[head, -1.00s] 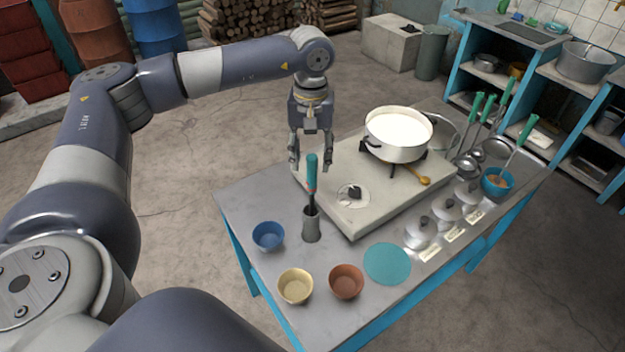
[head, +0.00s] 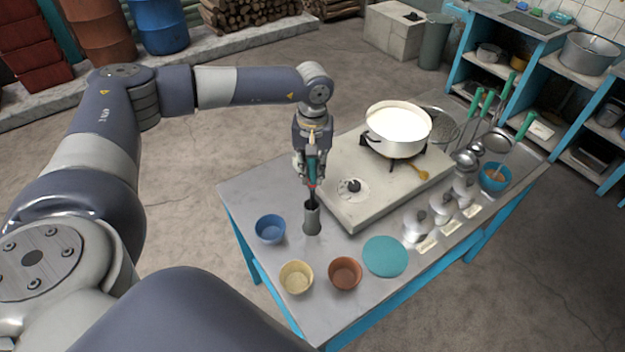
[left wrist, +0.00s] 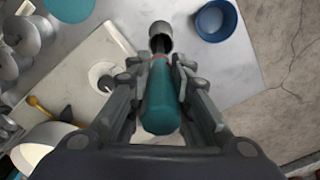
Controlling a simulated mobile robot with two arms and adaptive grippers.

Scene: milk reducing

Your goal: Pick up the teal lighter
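The teal lighter (head: 313,172) stands upright with its dark shaft down in a grey metal cup (head: 312,217) on the table. Its handle (left wrist: 160,105) shows teal in the left wrist view, with the shaft running into the cup's mouth (left wrist: 161,35). My left gripper (head: 312,172) points down over the lighter. In the left wrist view its fingers (left wrist: 159,72) stand on both sides of the handle, with small gaps seeming to remain. My right gripper is in no view.
Blue (head: 270,229), cream (head: 296,278) and brown (head: 345,273) bowls and a teal disc (head: 385,256) lie around the cup. A stove slab (head: 345,205) with a milk pot (head: 397,130) stands behind to the right.

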